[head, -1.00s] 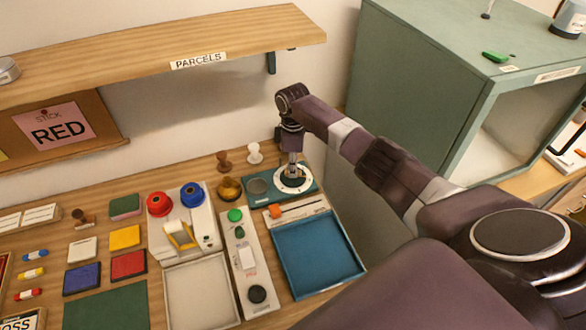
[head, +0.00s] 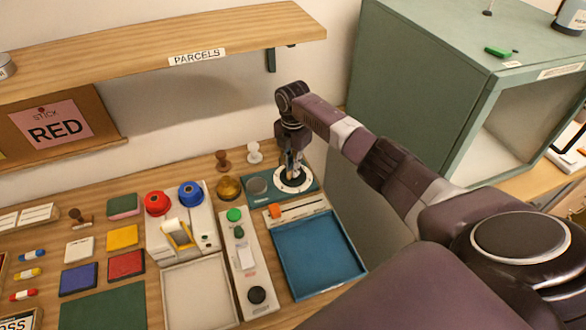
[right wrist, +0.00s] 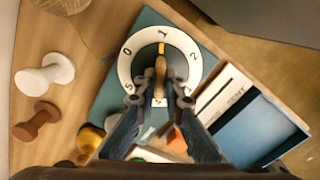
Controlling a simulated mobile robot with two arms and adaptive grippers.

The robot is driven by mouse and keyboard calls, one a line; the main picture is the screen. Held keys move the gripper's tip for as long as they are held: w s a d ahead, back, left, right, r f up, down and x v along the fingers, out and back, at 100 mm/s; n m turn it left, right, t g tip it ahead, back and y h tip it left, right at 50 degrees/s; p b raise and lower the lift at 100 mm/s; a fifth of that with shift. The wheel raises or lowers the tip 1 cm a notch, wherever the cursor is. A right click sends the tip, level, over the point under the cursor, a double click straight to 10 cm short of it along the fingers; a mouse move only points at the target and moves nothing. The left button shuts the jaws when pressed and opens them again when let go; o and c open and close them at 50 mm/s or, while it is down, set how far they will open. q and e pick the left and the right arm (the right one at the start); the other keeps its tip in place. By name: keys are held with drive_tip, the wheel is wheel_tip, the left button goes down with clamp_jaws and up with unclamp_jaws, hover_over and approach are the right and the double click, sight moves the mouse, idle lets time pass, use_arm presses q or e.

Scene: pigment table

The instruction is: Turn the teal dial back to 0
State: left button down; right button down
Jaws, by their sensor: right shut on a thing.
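The teal dial unit (head: 258,198) sits at the back right of the table. Its round white scale (head: 279,186) also shows in the right wrist view (right wrist: 196,66), with numbers including 0, 1, 2 and 5. The dial's knob (right wrist: 160,70) is a narrow bar with an orange line, and the line points close to the 1, slightly to its left. My right gripper (head: 292,173) reaches down over the dial and is shut on the knob. Its two fingers (right wrist: 158,98) lie on either side of the bar in the right wrist view. My left gripper is out of view.
A blue tray (head: 318,258) and a slider with an orange knob (head: 274,210) lie in front of the dial. A green cabinet (head: 400,110) rises to the right.

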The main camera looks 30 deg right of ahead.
drive_tip(key=n+b, duration=0.1)
drive_tip(key=n, duration=0.5)
drive_tip(key=shift+w, duration=0.1)
drive_tip(key=n+b, duration=0.1)
drive_tip(key=n, duration=0.4)
drive_tip(key=shift+r+n, duration=0.1)
drive_tip(key=shift+n, duration=0.3)
drive_tip(key=c, duration=2)
unclamp_jaws()
drive_tip(key=shift+c, duration=0.2)
wheel_tip(320, 180, up, 8)
drive_tip(key=shift+f, duration=0.25)
drive_tip(key=shift+f, duration=0.1)
